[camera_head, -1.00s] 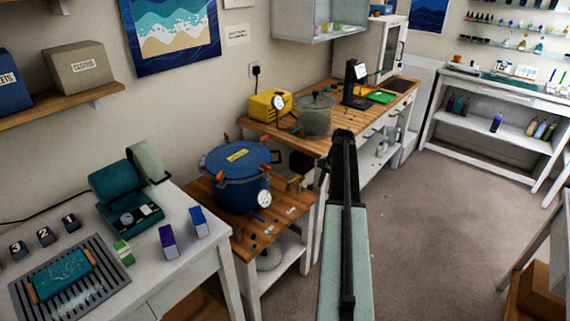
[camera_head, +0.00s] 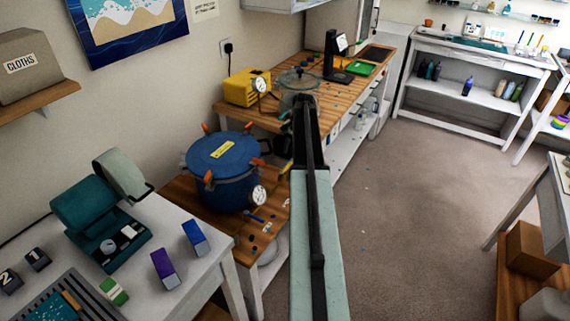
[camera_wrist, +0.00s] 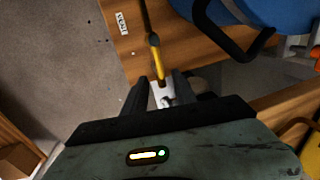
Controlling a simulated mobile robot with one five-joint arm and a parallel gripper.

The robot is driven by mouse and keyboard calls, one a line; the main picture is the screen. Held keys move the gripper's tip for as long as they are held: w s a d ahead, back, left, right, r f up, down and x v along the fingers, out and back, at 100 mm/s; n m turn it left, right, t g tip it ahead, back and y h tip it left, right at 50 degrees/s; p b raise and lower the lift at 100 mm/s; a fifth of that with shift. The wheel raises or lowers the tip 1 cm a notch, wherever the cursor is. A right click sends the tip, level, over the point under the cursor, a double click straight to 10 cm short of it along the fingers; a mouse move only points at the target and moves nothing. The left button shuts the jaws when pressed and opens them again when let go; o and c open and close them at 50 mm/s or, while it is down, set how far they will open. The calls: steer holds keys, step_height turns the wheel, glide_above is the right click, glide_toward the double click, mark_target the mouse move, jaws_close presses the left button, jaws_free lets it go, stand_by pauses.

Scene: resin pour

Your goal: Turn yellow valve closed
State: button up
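The yellow valve handle (camera_wrist: 157,62) shows in the wrist view as a slim yellow lever on a dark rod, beside a VENT label (camera_wrist: 122,22). My gripper (camera_wrist: 161,80) is open, its two dark fingers apart, with the lever's near end at or between the fingertips. I cannot tell whether they touch it. The blue pressure pot (camera_head: 222,170) stands on the low wooden bench in the head view; its side (camera_wrist: 265,12) shows at the upper right in the wrist view. In the head view my arm hides most of the valve area and my fingertips are hard to make out.
A pressure gauge (camera_head: 259,195) and orange clamps stick out from the pot. A white table (camera_head: 190,285) with a teal machine (camera_head: 100,220) stands at the left. A longer wooden bench (camera_head: 345,95) with a yellow box (camera_head: 247,88) is behind.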

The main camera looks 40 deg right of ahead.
mark_target(288, 166)
steer(key=f+b, duration=0.2)
steer(key=w+f+b, duration=0.1)
steer(key=f+b, duration=0.3)
steer(key=f, duration=0.1)
steer(key=shift+w+a+f+b, duration=0.1)
steer(key=shift+w+a+b, duration=0.05)
steer(key=shift+b, duration=0.15)
jaws_close()
stand_by(0.9)
